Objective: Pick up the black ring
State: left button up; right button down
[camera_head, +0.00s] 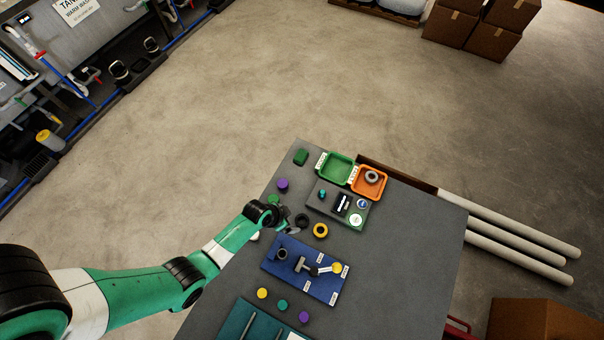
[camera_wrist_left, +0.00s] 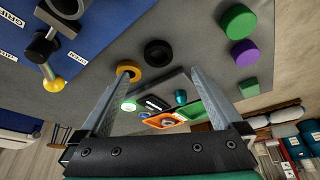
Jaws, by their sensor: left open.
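The black ring (camera_head: 302,220) lies flat on the grey table, left of the yellow ring (camera_head: 320,230). In the left wrist view the black ring (camera_wrist_left: 158,53) shows just past the fingertips, between their lines, with the yellow ring (camera_wrist_left: 129,69) beside it. My left gripper (camera_head: 289,227) is close to the black ring on its left side in the head view. In the left wrist view the gripper (camera_wrist_left: 154,80) is open with nothing between its fingers. Its height above the table is hard to tell. My right gripper is not in view.
A blue board (camera_head: 330,288) with a metal fixture lies in front. A green tray (camera_head: 325,173) and an orange tray (camera_head: 355,190) holding a grey ring stand behind, near a grey panel (camera_head: 349,221). A purple disc (camera_head: 282,185) is near the left edge. The table's right side is clear.

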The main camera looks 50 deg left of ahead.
pick_arm(q)
jog(key=b, duration=0.4)
send_near(303, 221)
jog(key=shift+a+f, duration=0.25)
jog(key=shift+f, duration=0.5)
jog(key=shift+w+p, duration=0.1)
jog(key=shift+p, duration=0.25)
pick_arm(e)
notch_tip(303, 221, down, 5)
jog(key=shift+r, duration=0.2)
pick_arm(q)
jog(key=b+x, duration=0.1)
jog(key=x, duration=0.1)
jog(key=b+x, duration=0.1)
jog(key=x, duration=0.2)
jog(key=shift+w+d+r, duration=0.1)
jog(key=shift+w+d, duration=0.05)
jog(key=shift+d, duration=0.1)
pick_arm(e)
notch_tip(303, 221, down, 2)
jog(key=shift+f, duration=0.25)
pick_arm(q)
grip_shut()
